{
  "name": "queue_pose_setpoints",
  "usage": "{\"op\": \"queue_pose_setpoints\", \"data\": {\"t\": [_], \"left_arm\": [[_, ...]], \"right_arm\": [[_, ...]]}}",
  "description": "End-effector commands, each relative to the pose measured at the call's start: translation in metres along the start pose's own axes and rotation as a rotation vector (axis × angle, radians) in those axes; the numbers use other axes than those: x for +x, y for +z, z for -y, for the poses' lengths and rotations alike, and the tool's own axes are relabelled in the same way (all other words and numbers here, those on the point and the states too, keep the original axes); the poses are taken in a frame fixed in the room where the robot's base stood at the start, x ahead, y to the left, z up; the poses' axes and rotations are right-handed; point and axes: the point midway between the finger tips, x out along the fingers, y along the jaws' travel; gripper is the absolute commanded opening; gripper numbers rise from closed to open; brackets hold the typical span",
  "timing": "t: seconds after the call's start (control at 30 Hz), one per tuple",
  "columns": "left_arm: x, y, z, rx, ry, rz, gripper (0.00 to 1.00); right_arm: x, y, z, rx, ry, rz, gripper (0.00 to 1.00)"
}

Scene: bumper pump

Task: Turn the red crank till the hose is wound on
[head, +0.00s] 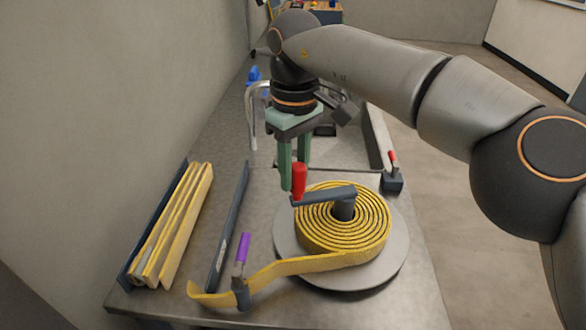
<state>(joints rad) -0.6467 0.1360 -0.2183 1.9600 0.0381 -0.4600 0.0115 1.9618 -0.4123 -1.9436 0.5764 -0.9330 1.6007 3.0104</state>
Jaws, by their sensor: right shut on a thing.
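The red crank (299,182) has an upright red handle on a dark arm that reaches left from the hub of the reel. The yellow hose (368,214) lies coiled in several turns around the hub on a round grey plate (384,262). Its loose end (275,270) runs left past a small post with a purple handle (243,247). My right gripper (295,178) points down from above with its green fingers shut on the red handle; the fingers partly hide its upper part. My left gripper is not in view.
Folded yellow hose lengths (172,235) stand in a dark rack at the left by the wall. A dark rail (228,225) lies beside it. A small block with a red lever (392,178) stands right of the reel. A sink with a tap (253,115) is behind.

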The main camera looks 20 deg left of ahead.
Motion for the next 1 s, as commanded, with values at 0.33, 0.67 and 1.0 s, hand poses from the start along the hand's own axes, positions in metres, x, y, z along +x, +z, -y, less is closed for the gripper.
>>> {"op": "queue_pose_setpoints", "data": {"t": [0.33,0.67,1.0], "left_arm": [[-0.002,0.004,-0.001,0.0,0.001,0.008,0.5],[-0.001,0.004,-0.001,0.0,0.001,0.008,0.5],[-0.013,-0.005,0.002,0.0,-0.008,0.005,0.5]], "right_arm": [[-0.002,0.003,-0.008,0.012,0.013,0.005,0.5],[-0.001,0.002,-0.004,0.005,0.007,0.003,0.63],[-0.023,0.001,-0.002,0.001,0.004,0.001,0.63]]}}
